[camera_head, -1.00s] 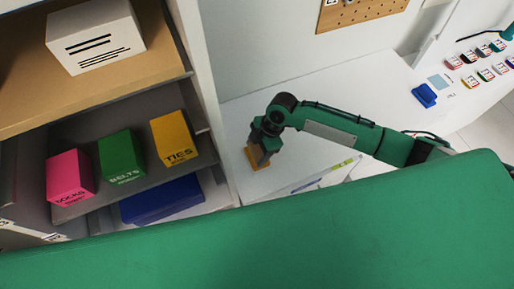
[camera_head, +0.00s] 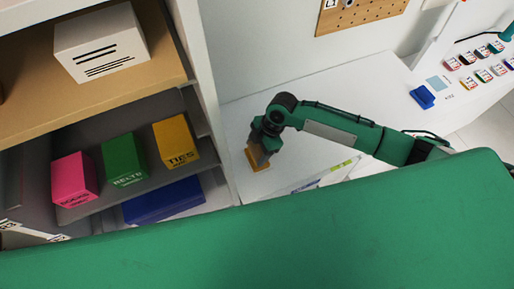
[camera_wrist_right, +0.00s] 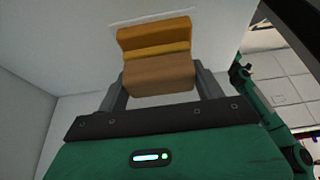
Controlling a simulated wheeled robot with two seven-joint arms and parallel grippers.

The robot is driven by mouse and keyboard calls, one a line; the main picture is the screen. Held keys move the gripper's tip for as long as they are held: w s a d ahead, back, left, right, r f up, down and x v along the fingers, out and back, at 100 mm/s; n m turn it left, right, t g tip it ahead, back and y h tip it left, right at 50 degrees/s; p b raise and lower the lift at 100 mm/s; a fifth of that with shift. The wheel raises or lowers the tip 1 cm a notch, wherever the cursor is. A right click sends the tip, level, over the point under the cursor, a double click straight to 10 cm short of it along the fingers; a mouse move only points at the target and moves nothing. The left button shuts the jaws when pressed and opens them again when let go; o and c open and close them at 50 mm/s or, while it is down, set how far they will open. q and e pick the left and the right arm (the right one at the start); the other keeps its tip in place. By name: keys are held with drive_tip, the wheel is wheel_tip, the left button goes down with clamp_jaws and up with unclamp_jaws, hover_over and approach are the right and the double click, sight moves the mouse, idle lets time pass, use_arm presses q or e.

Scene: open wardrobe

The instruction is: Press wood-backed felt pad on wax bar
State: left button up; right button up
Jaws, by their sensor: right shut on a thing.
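My right gripper (camera_head: 262,153) points down at the white tabletop beside the wardrobe; it also shows in the right wrist view (camera_wrist_right: 162,88). It is shut on a brown block (camera_wrist_right: 158,75), seemingly the wood-backed felt pad, held between its two fingers. Just beyond it is an orange-yellow bar (camera_wrist_right: 155,33), seemingly the wax bar; an orange piece (camera_head: 254,158) shows beside the fingers in the head view. The block and the bar look very close or touching; I cannot tell which. The felt face is not clearly seen. My left gripper is not in view.
The wardrobe shelves at left hold a white box (camera_head: 101,42) and pink (camera_head: 74,179), green (camera_head: 124,160) and yellow (camera_head: 176,141) boxes. A blue item (camera_head: 165,201) lies below. A blue object (camera_head: 422,97) sits at the right. The tabletop (camera_head: 340,95) behind my arm is clear.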

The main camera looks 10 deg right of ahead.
sight(259, 148)
drive_tip(key=shift+r+p, duration=2.25)
drive_tip(key=shift+r, duration=0.6)
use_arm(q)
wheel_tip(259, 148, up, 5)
use_arm(e)
drive_tip(key=shift+d+r+m, duration=0.25)
drive_tip(key=shift+d+m, duration=0.05)
drive_tip(key=shift+m, duration=0.2)
use_arm(q)
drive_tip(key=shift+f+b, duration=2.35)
drive_tip(key=shift+b, duration=0.05)
use_arm(e)
drive_tip(key=d+r+m+t+h, duration=0.2)
drive_tip(key=d+r+m, duration=0.3)
drive_tip(key=r+m, duration=0.2)
drive_tip(key=s+d+r+m+t+h, duration=0.1)
drive_tip(key=d+r+m, duration=0.5)
drive_tip(key=m, duration=0.6)
drive_tip(key=shift+s+r+t+h, duration=0.15)
drive_tip(key=shift+r+t+h, duration=0.55)
drive_tip(key=shift+t, duration=0.4)
